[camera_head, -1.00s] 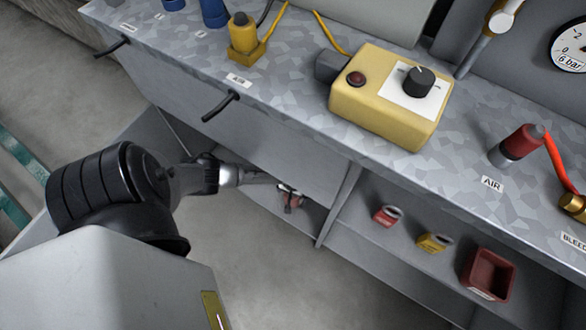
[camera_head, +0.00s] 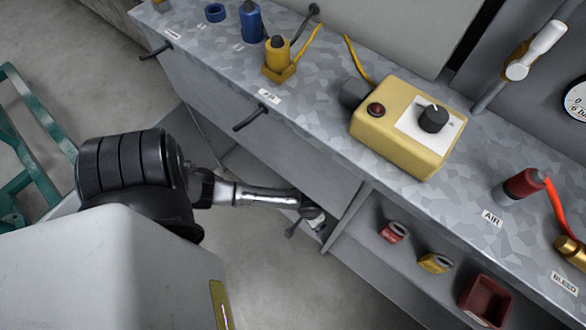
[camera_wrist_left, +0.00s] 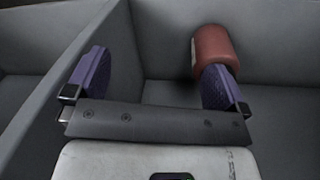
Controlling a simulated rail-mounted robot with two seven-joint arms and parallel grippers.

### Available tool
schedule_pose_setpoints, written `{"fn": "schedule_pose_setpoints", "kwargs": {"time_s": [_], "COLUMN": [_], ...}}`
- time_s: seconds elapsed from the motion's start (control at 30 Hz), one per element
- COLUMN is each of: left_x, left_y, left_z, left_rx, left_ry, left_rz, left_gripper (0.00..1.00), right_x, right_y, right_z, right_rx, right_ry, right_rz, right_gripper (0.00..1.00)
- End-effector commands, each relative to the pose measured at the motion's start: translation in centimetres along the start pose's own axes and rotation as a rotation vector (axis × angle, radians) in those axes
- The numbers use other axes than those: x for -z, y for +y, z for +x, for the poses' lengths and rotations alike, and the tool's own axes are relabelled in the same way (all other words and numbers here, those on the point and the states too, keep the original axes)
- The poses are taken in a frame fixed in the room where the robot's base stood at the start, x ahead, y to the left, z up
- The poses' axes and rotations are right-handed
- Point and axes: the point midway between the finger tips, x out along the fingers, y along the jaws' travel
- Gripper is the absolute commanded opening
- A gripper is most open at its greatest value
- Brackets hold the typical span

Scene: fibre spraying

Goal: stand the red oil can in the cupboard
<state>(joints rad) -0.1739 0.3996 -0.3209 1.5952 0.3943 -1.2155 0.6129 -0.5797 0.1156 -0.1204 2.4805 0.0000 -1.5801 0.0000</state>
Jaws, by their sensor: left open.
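The red oil can (camera_wrist_left: 212,46) shows in the left wrist view as a dull red cylinder inside the grey cupboard (camera_wrist_left: 165,35), near a wall. The right-hand finger partly covers it, and I cannot tell whether it is upright or tilted. My left gripper (camera_wrist_left: 157,85) is open, with nothing visible between its purple fingers; the can is beyond the right-hand finger, and contact is unclear. In the head view my left gripper (camera_head: 312,222) reaches into the cupboard compartment left of the divider (camera_head: 347,214), and the can is not clearly visible there. My right gripper is not in view.
The worktop (camera_head: 320,110) overhangs the cupboard, with a handle (camera_head: 250,117) on its front. Right of the divider, a shelf holds a red tin (camera_head: 393,232), a yellow tin (camera_head: 434,263) and a dark red bin (camera_head: 486,299). A yellow control box (camera_head: 408,128) stands above.

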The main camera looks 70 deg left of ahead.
Motion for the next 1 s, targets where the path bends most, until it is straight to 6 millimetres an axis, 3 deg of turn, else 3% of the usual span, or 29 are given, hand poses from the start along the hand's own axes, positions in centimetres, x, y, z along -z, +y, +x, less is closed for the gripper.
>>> {"fn": "schedule_pose_setpoints", "kwargs": {"time_s": [0.03,0.1,0.2,0.4,0.5,0.7,1.0], "left_x": [-1.6,-3.1,-4.9,-7.5,-8.3,-9.2,-9.3], "left_y": [2.0,3.8,5.3,5.7,5.3,4.6,4.5], "left_z": [-1.7,-4.4,-8.4,-15.7,-18.4,-21.0,-21.4], "left_rx": [-0.026,-0.04,-0.044,-0.007,0.017,0.049,0.053], "left_ry": [0.017,0.05,0.103,0.194,0.223,0.248,0.252], "left_rz": [0.074,0.174,0.289,0.429,0.465,0.495,0.5], "left_gripper": [1.0,1.0,1.0,1.0,1.0,1.0,1.0], "right_x": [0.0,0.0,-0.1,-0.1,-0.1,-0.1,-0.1], "right_y": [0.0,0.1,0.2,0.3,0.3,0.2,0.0], "right_z": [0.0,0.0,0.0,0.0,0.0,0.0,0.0], "right_rx": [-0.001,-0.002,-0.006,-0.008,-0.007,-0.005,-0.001], "right_ry": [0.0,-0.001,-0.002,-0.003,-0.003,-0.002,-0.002], "right_rz": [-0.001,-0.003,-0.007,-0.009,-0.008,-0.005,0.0], "right_gripper": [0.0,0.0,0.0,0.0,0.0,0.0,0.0]}}
